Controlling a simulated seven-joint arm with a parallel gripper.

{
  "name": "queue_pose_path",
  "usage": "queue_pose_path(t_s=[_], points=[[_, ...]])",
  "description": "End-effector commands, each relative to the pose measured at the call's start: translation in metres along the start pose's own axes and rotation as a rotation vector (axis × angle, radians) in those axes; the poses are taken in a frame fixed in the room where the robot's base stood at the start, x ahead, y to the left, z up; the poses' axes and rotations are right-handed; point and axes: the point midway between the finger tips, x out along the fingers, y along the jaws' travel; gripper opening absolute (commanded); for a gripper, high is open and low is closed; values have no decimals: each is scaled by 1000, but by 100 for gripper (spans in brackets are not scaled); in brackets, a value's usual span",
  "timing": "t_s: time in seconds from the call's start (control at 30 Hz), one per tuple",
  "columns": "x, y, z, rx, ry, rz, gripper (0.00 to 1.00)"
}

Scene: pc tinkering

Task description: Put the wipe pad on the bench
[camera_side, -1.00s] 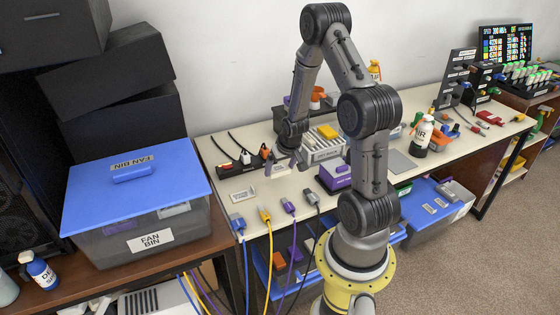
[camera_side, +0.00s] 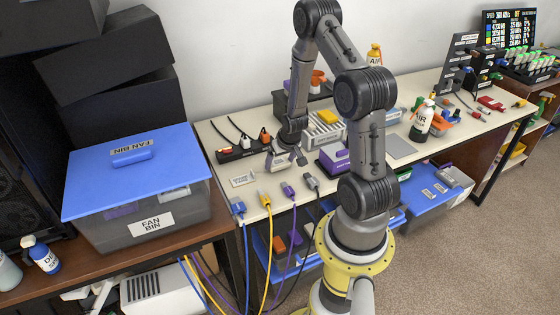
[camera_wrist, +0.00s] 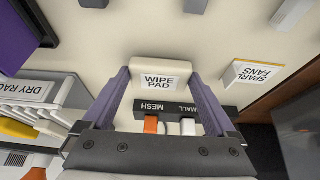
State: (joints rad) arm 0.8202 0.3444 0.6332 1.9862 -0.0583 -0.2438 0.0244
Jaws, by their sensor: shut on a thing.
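The wipe pad (camera_wrist: 160,72) is a small off-white block with a WIPE PAD label. In the wrist view it sits between the fingertips of my gripper (camera_wrist: 159,76), which is shut on it. In the side view my gripper (camera_side: 284,160) is low over the left part of the bench (camera_side: 222,182), in front of the power strip; the pad is small and partly hidden there. The bench has a pale top. I cannot tell whether the pad touches it.
A black power strip (camera_side: 239,154) with plugs is behind my gripper. A SPARE FANS holder (camera_side: 243,179) lies left, a drying rack (camera_wrist: 35,100) and purple box (camera_side: 333,160) right. Cable ends (camera_side: 264,199) line the front edge. Bare bench top lies between them.

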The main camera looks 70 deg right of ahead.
Motion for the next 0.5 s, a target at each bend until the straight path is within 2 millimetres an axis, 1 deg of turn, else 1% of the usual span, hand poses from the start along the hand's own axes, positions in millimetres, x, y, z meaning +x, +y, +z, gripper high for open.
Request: queue_pose_path(t_s=[0.5], points=[[6, 0, 3, 0, 0, 0, 12]])
